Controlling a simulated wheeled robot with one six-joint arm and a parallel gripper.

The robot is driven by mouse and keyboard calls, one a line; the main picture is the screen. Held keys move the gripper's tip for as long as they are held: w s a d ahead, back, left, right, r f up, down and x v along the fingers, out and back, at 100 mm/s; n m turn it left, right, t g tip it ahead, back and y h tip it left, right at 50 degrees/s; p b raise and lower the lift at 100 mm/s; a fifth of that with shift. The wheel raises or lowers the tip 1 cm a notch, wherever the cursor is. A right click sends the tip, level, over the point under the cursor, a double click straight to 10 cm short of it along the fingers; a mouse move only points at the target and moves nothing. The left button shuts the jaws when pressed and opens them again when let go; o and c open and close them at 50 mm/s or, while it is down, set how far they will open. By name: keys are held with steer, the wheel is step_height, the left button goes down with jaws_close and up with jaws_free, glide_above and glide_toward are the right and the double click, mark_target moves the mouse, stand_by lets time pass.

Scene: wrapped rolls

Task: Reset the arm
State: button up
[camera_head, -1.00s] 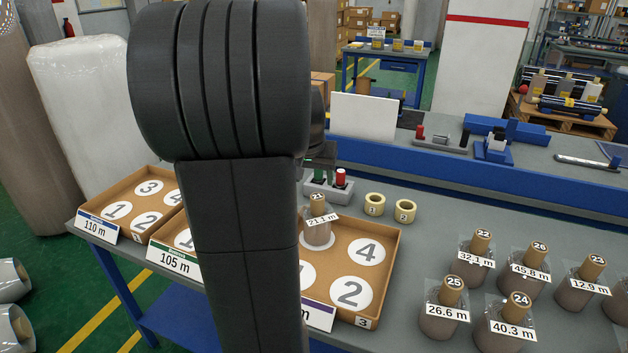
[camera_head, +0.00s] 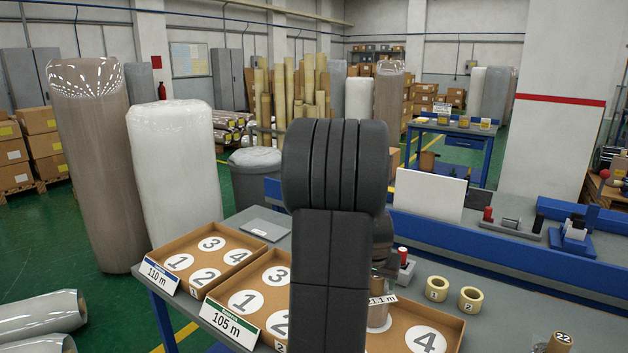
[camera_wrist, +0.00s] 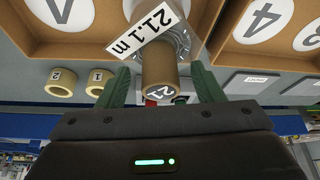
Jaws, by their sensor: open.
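My gripper (camera_wrist: 162,84) is open, with its green fingers on either side of the top of wrapped roll 21 (camera_wrist: 160,68) in the wrist view. A gap shows between each finger and the brown core. The roll has a white 21.1 m tag (camera_wrist: 150,28). In the head view the roll (camera_head: 378,316) stands in the tray at the right (camera_head: 447,329), partly behind my black arm. My arm hides most of the gripper there. The 105 m tray (camera_head: 216,299) and 110 m tray (camera_head: 208,233) show numbered circles and no rolls.
Two tape rings, 1 (camera_head: 437,289) and 2 (camera_head: 471,300), stand on the grey table right of the tray. Roll 22 (camera_head: 560,343) shows at the bottom edge. A white panel (camera_head: 430,201) and blue rail stand behind. Tall wrapped rolls (camera_head: 172,165) stand at the left.

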steer(key=shift+x, duration=1.05)
steer(key=shift+r, duration=0.15)
